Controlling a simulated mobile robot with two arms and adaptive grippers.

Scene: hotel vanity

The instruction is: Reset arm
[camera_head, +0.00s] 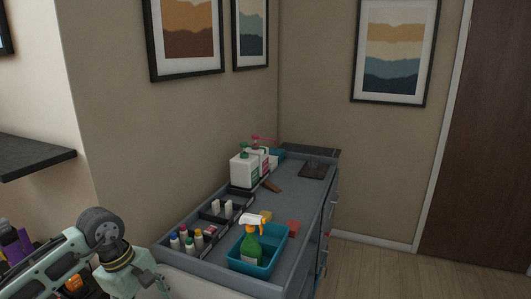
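My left arm comes in from the lower left of the head view. Its pale green end with the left gripper (140,276) is at the bottom edge, left of the grey cabinet's near end. The fingers are largely cut off by the frame, so I cannot tell whether they are open or shut, or whether they hold anything. My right gripper is out of view.
The grey cabinet (308,215) runs along the wall. On it are a teal bin (240,266) with a green spray bottle (251,246), white pump bottles (243,171), several small bottles (189,244) and a dark flat item (312,170). Wooden floor (400,275) is clear at right.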

